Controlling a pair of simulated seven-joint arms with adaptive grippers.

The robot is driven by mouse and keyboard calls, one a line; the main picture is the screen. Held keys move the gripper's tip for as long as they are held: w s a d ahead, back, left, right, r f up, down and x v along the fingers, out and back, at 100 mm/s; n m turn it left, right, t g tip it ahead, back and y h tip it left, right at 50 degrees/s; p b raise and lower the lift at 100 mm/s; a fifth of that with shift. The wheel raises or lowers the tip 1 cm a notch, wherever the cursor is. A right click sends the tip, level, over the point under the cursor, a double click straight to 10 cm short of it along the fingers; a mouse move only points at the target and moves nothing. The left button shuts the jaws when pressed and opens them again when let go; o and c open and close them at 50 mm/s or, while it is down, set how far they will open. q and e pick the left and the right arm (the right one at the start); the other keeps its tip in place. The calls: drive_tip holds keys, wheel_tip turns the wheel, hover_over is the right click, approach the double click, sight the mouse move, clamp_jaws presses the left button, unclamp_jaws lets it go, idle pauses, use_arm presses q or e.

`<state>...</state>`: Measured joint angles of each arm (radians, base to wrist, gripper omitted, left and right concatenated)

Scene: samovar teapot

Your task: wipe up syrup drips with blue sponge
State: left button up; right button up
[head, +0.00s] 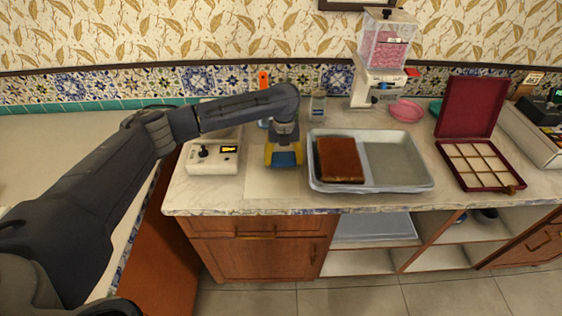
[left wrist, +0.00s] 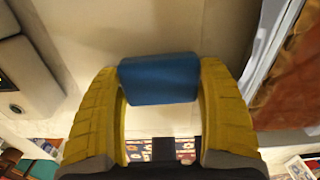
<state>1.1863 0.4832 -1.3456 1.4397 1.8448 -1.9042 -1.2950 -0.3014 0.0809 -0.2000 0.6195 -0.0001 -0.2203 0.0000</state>
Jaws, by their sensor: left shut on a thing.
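My left gripper (head: 284,158) is over the counter, between the white control box and the metal tray. Its yellow fingers show in the left wrist view (left wrist: 160,90), shut on the blue sponge. The blue sponge (head: 285,158) is a plain block; it also shows in the left wrist view (left wrist: 160,79), clasped at both ends. A pale mat or board (head: 272,186) lies on the counter under the gripper. I cannot tell whether the sponge touches it. No syrup drips can be made out. My right gripper is not in view.
The metal tray (head: 399,185) holds a brown slab (head: 340,160) just right of my left gripper. The white control box (head: 213,158) stands to the left. An open maroon box (head: 480,165) and a pink-filled dispenser (head: 384,52) stand further right. The counter's front edge is close.

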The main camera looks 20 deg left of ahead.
use_arm(q)
drive_tip(key=shift+r, duration=3.25)
drive_tip(key=shift+r, duration=0.1)
